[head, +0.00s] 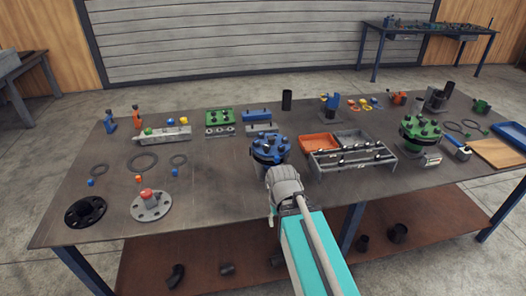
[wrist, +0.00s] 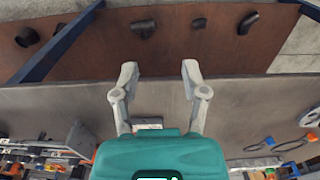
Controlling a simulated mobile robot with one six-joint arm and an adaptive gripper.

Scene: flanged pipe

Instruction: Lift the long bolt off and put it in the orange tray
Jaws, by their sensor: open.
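A blue flanged pipe (head: 270,150) with several bolts on its top stands in the middle of the table, just beyond my arm. A green flanged pipe (head: 421,130) with several bolts stands at the right. I cannot tell which bolt is the long one. The orange tray (head: 319,143) lies right of the blue flanged pipe and looks empty. My gripper (wrist: 157,72) is open and empty in the wrist view, with bare tabletop and the table edge behind its fingers. In the head view my arm hides most of it, on the near side of the blue flanged pipe.
A grey rack (head: 352,159) with small parts stands in front of the orange tray, and a grey tray (head: 353,137) beside it. A black flange (head: 86,211) and a grey flange (head: 151,205) lie at the left.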

